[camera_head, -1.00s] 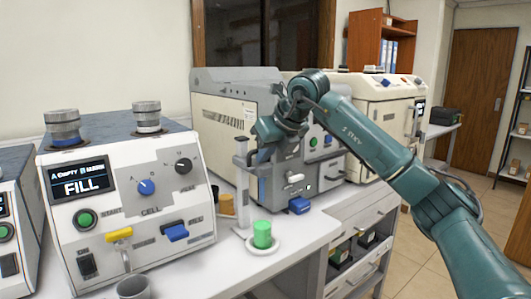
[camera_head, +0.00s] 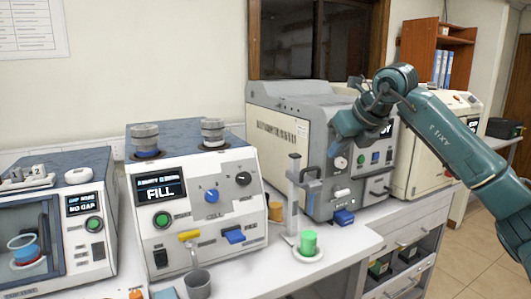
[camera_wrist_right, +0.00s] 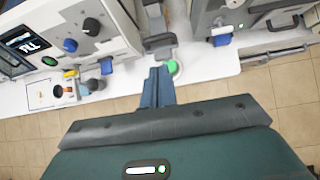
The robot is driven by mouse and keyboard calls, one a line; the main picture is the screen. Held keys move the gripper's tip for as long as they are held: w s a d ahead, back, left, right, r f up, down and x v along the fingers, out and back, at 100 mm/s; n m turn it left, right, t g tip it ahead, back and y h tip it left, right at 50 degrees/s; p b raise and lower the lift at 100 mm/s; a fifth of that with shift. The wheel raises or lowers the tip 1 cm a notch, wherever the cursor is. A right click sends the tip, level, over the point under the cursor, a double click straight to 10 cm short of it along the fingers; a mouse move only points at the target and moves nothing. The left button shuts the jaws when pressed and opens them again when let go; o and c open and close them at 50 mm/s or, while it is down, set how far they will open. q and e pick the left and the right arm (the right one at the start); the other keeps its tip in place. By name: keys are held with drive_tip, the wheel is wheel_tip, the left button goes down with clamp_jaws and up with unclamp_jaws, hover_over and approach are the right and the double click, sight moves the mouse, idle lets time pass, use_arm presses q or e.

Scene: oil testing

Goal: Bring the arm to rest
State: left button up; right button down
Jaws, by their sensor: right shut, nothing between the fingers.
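My right arm (camera_head: 455,135) comes in from the right and bends at a joint near the top of the grey and cream machine. My right gripper (camera_head: 336,148) points down in front of that machine, above the bench. In the right wrist view its two blue fingers (camera_wrist_right: 158,75) are together with nothing between them, just beside the green cylinder as seen from above. The green cylinder (camera_head: 308,243) stands on a white dish (camera_head: 297,257) near the bench's front edge. My left gripper is not in view.
A grey column stand (camera_head: 294,200) stands by the dish. The FILL machine (camera_head: 225,180), with a metal cup (camera_head: 198,284) before it, is to the left. A machine with a glass-fronted chamber (camera_head: 85,205) is at far left. Open floor (camera_wrist_right: 290,115) lies before the bench.

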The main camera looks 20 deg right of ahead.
drive_tip(key=a+f+n+g+y, duration=0.1)
drive_tip(key=a+f+y, duration=0.4)
drive_tip(key=a, duration=0.4)
drive_tip(key=a+f+n+g+y, duration=0.2)
drive_tip(key=a+f+y, duration=0.1)
drive_tip(key=a+f, duration=0.55)
drive_tip(key=s+a+f+m+t+y+p, duration=0.1)
drive_tip(key=s+a+m+y, duration=0.2)
drive_tip(key=a+y, duration=0.3)
drive_tip(key=s+a+f+m+t+y, duration=0.1)
drive_tip(key=s+a+f+m+y, duration=0.2)
drive_tip(key=a, duration=0.4)
drive_tip(key=s+d+f+m+t+h+p, duration=0.1)
drive_tip(key=s+d+f+m+t+h, duration=0.15)
drive_tip(key=f+m+t+h, duration=0.65)
drive_tip(key=s+d+f+m+h, duration=0.2)
drive_tip(key=s+f+m, duration=0.25)
drive_tip(key=m, duration=1.05)
drive_tip(key=s+d+f+m+g+h, duration=0.2)
drive_tip(key=s+f+m+g, duration=0.3)
drive_tip(key=s+f, duration=0.7)
drive_tip(key=shift+s+f+m+h, duration=0.2)
drive_tip(key=shift+f+m+h, duration=0.6)
drive_tip(key=shift+m, duration=0.2)
